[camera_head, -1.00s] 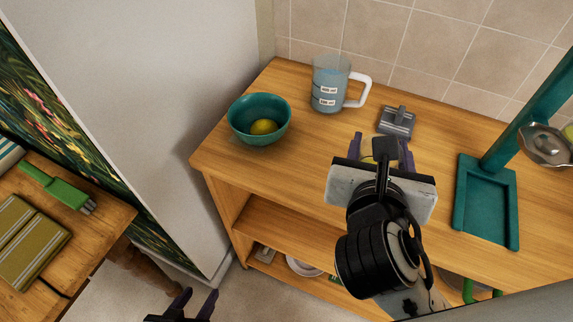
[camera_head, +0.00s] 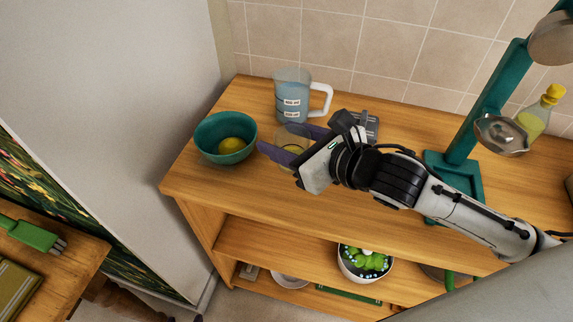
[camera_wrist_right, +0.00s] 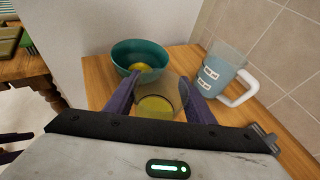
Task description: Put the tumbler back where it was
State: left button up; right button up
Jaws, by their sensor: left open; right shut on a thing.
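The tumbler (camera_head: 293,137) is clear glass with yellowish content low inside. It is upright over the wooden counter, between the teal bowl and the measuring jug. My right gripper (camera_head: 274,148) is shut on it, with purple fingers on either side of the glass. The wrist view shows the tumbler (camera_wrist_right: 157,104) between the two fingers. Whether its base touches the counter I cannot tell. My left gripper (camera_wrist_right: 14,146) shows only as purple fingers at the left edge of the wrist view, open and away from the counter.
The teal bowl (camera_head: 211,128) with a lemon (camera_head: 231,146) stands close left of the tumbler. The measuring jug (camera_head: 291,97) stands behind it. A grey gadget (camera_head: 371,127) and a teal stand (camera_head: 465,149) are to the right. The counter's front left is clear.

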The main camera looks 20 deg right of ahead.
jog(key=shift+f+b, duration=0.35)
jog(key=shift+f, duration=2.5)
jog(key=shift+f, duration=0.15)
jog(key=o, duration=1.2)
jog(key=shift+c, duration=0.2)
jog(key=shift+r, duration=0.2)
jog(key=v, duration=0.9)
jog(key=shift+s+d+r, duration=0.15)
jog(key=shift+s, duration=0.15)
jog(key=shift+p+v, duration=0.7)
jog(key=shift+v, duration=0.4)
